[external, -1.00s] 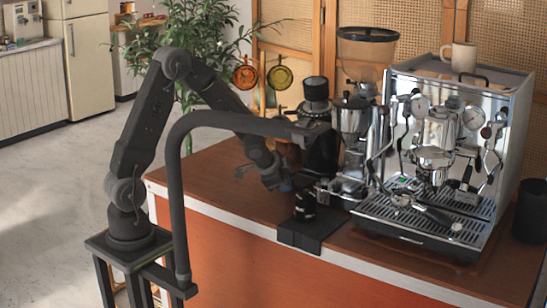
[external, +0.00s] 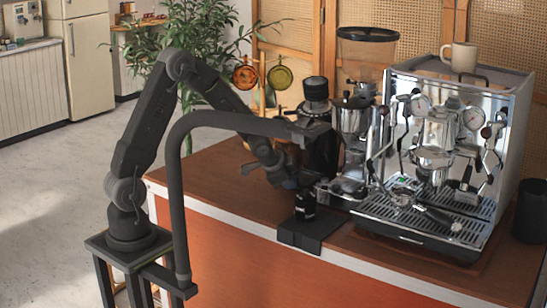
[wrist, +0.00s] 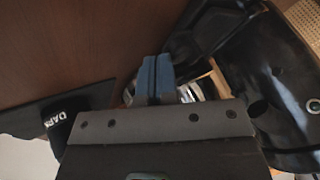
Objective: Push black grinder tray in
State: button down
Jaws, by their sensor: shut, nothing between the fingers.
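The black grinder (external: 320,150) stands upright on the wooden counter, partly hidden behind my arm and the curved dark tube. My gripper is low beside the grinder's base in the external view, and its fingertips are hidden there. In the wrist view my gripper (wrist: 156,78) shows its two blue fingertips pressed together, with nothing between them. A black part low on the grinder (wrist: 188,42) lies just beyond and right of the fingertips. It looks like the tray, but I cannot tell how far out it sits or whether the fingertips touch it.
A black mat (external: 308,232) at the counter's front edge bears a small black cylinder (external: 305,207), lettered in the wrist view (wrist: 62,118). A second grinder (external: 355,115) and the chrome espresso machine (external: 440,145) stand to the right. Bare counter (external: 205,180) lies left of my gripper.

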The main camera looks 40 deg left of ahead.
jog(key=shift+s+d, duration=0.4)
jog(key=shift+s, duration=0.45)
jog(key=shift+s+d, duration=0.35)
jog(key=shift+s, duration=0.45)
jog(key=s+a+r+n, duration=0.5)
jog(key=s+r, duration=0.3)
jog(key=s, duration=0.2)
jog(key=s+a+r+n+g+y, duration=0.1)
jog(key=s+a+r+n, duration=0.5)
jog(key=s, duration=0.5)
notch_tip(320, 180, up, 3)
jog(key=shift+s+a+f+n+g+y, duration=0.15)
jog(key=shift+a+n+g+y, duration=0.15)
jog(key=shift+a, duration=0.8)
